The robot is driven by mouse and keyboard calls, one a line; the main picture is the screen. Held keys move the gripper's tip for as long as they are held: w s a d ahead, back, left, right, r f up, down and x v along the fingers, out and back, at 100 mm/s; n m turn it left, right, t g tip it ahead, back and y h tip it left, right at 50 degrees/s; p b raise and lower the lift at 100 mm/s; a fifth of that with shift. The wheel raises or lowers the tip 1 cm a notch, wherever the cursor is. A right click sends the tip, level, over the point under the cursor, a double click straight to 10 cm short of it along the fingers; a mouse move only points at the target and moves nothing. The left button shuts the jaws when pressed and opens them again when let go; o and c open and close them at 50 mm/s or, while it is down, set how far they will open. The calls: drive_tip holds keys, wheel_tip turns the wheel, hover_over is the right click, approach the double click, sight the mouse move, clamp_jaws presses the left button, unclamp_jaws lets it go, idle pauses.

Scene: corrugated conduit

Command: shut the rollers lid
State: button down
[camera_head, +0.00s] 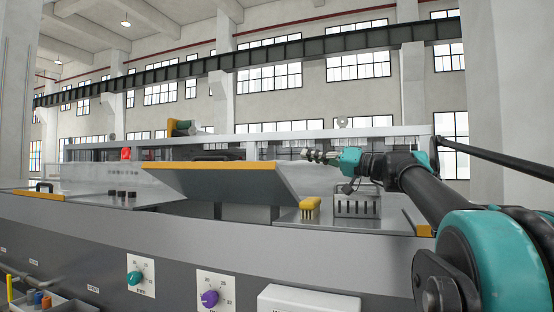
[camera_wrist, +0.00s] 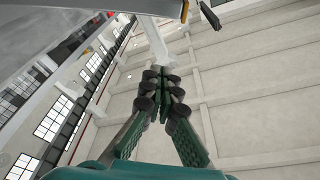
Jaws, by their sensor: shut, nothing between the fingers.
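The rollers lid appears to be the wide grey panel (camera_head: 222,184) with an orange edge on the machine in the head view. It stands raised and tilted, its orange edge uppermost, with a gap below it. My gripper (camera_head: 306,155) is just right of the lid's upper right corner in the picture, pointing left. I cannot tell the depth between them, and no contact is clear. In the wrist view my gripper's green fingers (camera_wrist: 164,88) come together with nothing between them. A grey surface with a small orange part (camera_wrist: 185,10) shows at the top there; I cannot tell if it is the lid.
A yellow block (camera_head: 310,207) and a slotted metal box (camera_head: 357,206) stand right of the lid. A closed-looking panel with a black handle (camera_head: 42,186) lies at left. Knobs (camera_head: 209,298) are on the front panel. A pale rail (camera_head: 300,134) runs behind.

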drive_tip(key=w+a+r+n+g+h, duration=0.2)
drive_tip(key=w+a+r+n+g, duration=0.15)
drive_tip(key=a+r+g, duration=0.3)
drive_tip(key=shift+n+t, duration=0.35)
drive_tip(key=x, duration=0.7)
drive_tip(key=s+f+x, duration=0.1)
drive_tip(key=x, duration=0.2)
drive_tip(key=shift+a+f, duration=0.1)
drive_tip(key=shift+a, duration=0.25)
drive_tip(key=f, duration=0.1)
drive_tip(key=s+f, duration=0.1)
drive_tip(key=shift+a+f, duration=0.25)
drive_tip(key=shift+f, duration=0.1)
drive_tip(key=shift+s+f, duration=0.3)
drive_tip(key=shift+f, duration=0.15)
